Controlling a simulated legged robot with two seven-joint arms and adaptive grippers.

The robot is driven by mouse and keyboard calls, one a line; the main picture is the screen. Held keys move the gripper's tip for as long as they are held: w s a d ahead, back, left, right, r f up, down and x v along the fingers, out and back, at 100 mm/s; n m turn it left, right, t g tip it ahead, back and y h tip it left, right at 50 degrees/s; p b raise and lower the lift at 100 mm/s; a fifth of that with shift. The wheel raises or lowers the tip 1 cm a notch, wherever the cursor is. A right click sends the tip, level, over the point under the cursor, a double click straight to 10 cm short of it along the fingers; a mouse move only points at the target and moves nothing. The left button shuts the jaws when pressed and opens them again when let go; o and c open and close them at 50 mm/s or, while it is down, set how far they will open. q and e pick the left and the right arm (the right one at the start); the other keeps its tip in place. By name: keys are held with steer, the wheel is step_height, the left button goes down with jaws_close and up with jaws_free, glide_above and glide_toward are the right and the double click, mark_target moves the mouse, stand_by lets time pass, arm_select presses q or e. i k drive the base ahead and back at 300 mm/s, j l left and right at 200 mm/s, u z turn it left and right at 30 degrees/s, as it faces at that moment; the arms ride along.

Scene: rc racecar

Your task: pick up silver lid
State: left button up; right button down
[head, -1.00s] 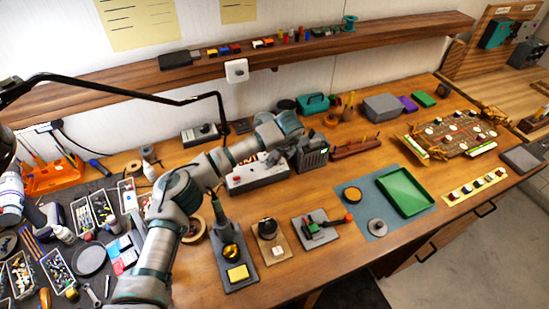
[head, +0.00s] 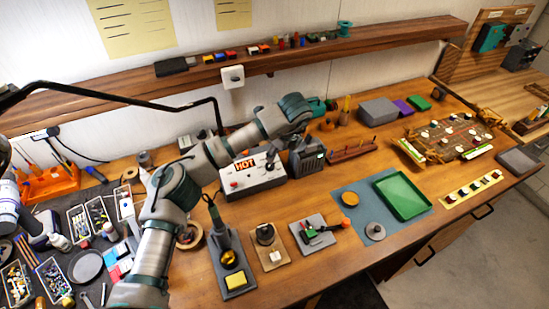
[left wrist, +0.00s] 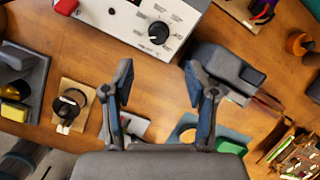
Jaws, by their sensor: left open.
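The silver lid (head: 375,230) is a small grey disc with a raised knob. It lies on the blue mat (head: 345,218) in the head view, left of the green tray and just in front of a small round amber-topped tin (head: 350,198). In the left wrist view I cannot make out the lid. My left gripper (left wrist: 160,103) is open and empty there, its two fingers wide apart over the bench, between the control box and the mat. In the head view my left arm reaches over the control box, and its fingers cannot be made out. My right gripper is not in view.
The white control box (head: 255,180) and a dark grey vented box (head: 307,157) stand near my left gripper. The green tray (head: 405,194) lies beside the lid. A soldering stand (head: 230,262) and small fixtures line the front.

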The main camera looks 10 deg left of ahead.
mark_target(376, 232)
steer(key=k, duration=1.5)
